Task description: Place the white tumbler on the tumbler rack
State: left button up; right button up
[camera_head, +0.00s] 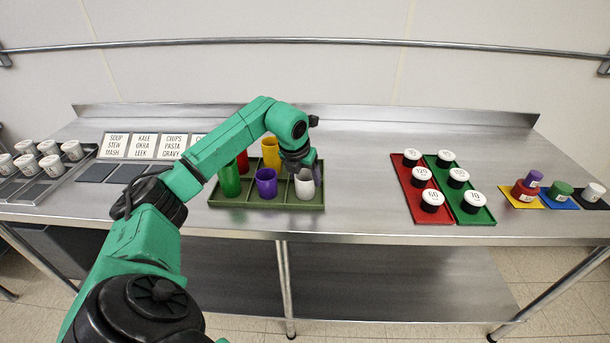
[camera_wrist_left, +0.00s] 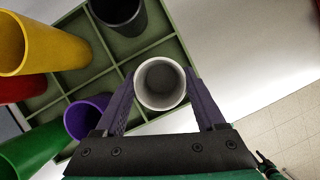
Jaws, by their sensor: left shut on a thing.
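The white tumbler (camera_head: 304,187) is upright at the front right compartment of the green tumbler rack (camera_head: 245,204). My left gripper (camera_head: 304,168) points down from above and is shut on the tumbler. The left wrist view shows the white tumbler's round rim (camera_wrist_left: 160,104) between the two fingers of my left gripper (camera_wrist_left: 160,78). The rack's dividers (camera_wrist_left: 80,93) also show there. I cannot tell whether the tumbler's base touches the rack floor. My right gripper is not in view.
Purple (camera_head: 266,183), green (camera_head: 229,180), yellow (camera_head: 271,152) and red (camera_head: 243,162) tumblers stand in the rack. A black tumbler (camera_wrist_left: 120,14) shows in the wrist view. Red (camera_head: 415,208) and green (camera_head: 484,215) mats with lidded jars lie to the right. Bare steel lies between.

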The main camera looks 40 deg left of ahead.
pick_arm(q)
jog(key=o, duration=1.3)
jog(key=shift+f, duration=0.1)
jog(key=shift+r, duration=0.3)
jog(key=shift+s+r, duration=0.15)
jog(key=shift+r, duration=0.2)
jog(key=b+v, duration=0.1)
jog(key=v, duration=1)
